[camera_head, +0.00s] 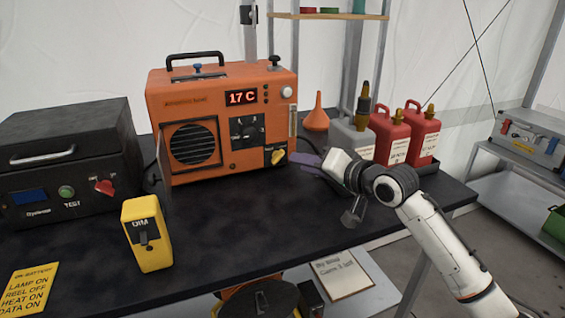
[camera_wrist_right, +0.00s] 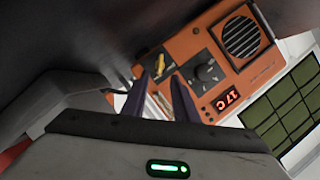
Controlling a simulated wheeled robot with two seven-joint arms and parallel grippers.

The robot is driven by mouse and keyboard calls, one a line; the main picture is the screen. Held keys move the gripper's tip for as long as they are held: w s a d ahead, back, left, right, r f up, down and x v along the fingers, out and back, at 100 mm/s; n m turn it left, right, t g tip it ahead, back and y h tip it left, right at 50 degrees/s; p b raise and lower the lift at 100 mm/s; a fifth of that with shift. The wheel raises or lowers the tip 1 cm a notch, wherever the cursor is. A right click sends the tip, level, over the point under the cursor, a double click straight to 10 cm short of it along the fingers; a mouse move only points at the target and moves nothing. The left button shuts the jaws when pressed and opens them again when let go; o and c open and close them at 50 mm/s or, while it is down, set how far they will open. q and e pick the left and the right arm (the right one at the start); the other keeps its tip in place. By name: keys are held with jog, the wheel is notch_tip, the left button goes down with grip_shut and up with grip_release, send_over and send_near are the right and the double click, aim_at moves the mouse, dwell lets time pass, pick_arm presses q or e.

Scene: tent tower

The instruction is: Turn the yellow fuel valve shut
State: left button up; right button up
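The yellow fuel valve (camera_head: 278,157) is a small lever on a black plate at the lower right of the orange heater's front. It sits tilted. It also shows in the right wrist view (camera_wrist_right: 158,64), just beyond the fingertips. My right gripper (camera_head: 297,161) is to the right of the valve, pointing toward it with purple fingers. In the right wrist view (camera_wrist_right: 161,78) the two fingers stand apart with nothing between them. They look close to the valve, but I cannot see contact. The orange heater (camera_head: 250,88) stands on the black table, its display reading 17 C. My left gripper is out of view.
A grey can (camera_head: 350,138) and red cans (camera_head: 390,136) stand behind my right wrist, with an orange funnel (camera_head: 316,115) beside them. The black table (camera_head: 250,220) is clear before the heater.

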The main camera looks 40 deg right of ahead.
aim_at(281, 157)
jog(key=x, duration=0.8)
jog(key=shift+w+b, duration=0.25)
jog(key=shift+b, duration=0.05)
grip_shut()
